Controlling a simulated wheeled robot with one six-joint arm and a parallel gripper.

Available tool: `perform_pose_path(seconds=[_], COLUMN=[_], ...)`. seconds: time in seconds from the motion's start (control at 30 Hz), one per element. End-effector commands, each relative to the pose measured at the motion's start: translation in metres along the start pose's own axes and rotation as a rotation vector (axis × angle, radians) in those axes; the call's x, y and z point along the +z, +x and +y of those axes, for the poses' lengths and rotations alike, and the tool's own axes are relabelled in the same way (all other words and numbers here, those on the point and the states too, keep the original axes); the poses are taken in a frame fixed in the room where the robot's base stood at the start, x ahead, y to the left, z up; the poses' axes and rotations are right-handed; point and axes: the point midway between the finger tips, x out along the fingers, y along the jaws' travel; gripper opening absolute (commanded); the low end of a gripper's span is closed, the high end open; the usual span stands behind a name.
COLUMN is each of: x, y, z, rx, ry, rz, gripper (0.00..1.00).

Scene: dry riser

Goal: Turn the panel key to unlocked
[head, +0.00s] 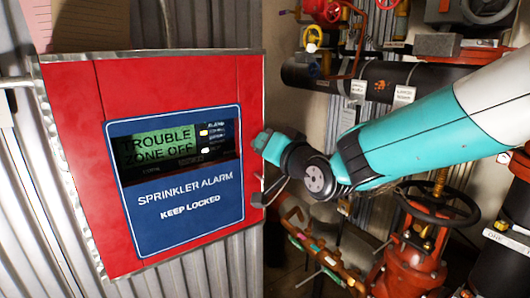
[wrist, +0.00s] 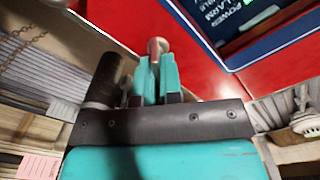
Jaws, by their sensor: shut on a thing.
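The red alarm panel (head: 80,100) hangs on the corrugated wall at left in the head view. Its blue plate (head: 185,240) reads "SPRINKLER ALARM KEEP LOCKED". Its green display (head: 158,145) reads "TROUBLE ZONE OFF". My gripper (head: 262,142) is at the panel's right edge. In the wrist view, its teal fingers (wrist: 157,66) are shut on a small metallic round-ended piece, seemingly the panel key (wrist: 158,47), in front of the red face. The key is hidden in the head view. Its lock markings and turn angle cannot be read.
Dark pipes (head: 400,75) with tags and valves run behind my arm at right. A red valve with a black handwheel (head: 440,208) stands at lower right.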

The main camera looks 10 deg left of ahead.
Motion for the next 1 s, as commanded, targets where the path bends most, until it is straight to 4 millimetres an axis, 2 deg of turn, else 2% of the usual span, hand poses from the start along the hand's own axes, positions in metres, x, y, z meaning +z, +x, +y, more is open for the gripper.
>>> perform_pose_path(seconds=[0.6,1.0], x=[0.0022,0.0039], y=[0.0001,0.0001], z=[0.0074,0.0094], rx=[-0.001,0.0], ry=[0.579,0.862], rz=[0.003,0.002], gripper=[0.0,0.0])
